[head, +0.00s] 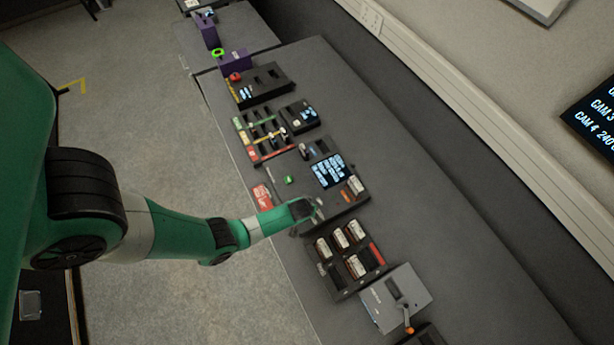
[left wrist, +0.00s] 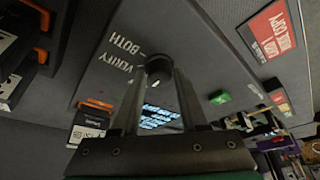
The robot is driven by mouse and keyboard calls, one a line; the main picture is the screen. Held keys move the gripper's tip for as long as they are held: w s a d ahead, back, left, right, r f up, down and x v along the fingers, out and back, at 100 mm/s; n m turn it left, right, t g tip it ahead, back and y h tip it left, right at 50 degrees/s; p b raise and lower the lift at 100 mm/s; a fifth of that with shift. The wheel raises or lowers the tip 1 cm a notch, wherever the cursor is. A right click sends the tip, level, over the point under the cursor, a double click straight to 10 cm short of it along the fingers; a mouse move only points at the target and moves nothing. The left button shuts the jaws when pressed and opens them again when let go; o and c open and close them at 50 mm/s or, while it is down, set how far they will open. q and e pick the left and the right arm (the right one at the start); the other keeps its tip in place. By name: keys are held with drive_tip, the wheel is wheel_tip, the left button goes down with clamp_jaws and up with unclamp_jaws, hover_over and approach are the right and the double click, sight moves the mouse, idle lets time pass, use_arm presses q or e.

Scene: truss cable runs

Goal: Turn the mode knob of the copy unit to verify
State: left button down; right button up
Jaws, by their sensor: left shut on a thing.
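The copy unit (left wrist: 205,60) is a dark box with a lit screen, which shows in the head view (head: 333,172). Its black round mode knob (left wrist: 159,66) sits between the two fingers of my left gripper (left wrist: 160,75), which is shut on it. The printed words VERIFY (left wrist: 117,62) and BOTH (left wrist: 126,44) stand beside the knob in the left wrist view. A small pale mark shows on the knob's lower side; I cannot tell for sure which word it points at. In the head view my left gripper (head: 313,211) reaches the unit's near end and hides the knob.
A green button (left wrist: 219,97) and a red label (left wrist: 271,31) lie to the right in the left wrist view. A tray of several cartridges (head: 345,250) and a grey box with an orange-tipped lever (head: 398,298) stand nearby. The desk's back strip (head: 420,190) is clear.

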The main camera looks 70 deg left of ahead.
use_arm(q)
drive_tip(key=shift+m, duration=0.3)
drive_tip(key=m+t+h+p, duration=0.1)
drive_tip(key=m, duration=0.3)
drive_tip(key=shift+s+a, duration=0.1)
drive_tip(key=shift+a+m+t+h, duration=0.15)
drive_tip(key=shift+m+h, duration=0.3)
drive_tip(key=shift+m, duration=0.55)
drive_tip(key=shift+d+m+t+h, duration=0.15)
drive_tip(key=shift+m+h, duration=0.3)
drive_tip(key=shift+m, duration=0.55)
drive_tip(key=shift+c, duration=2.2)
unclamp_jaws()
drive_tip(key=shift+a, duration=0.1)
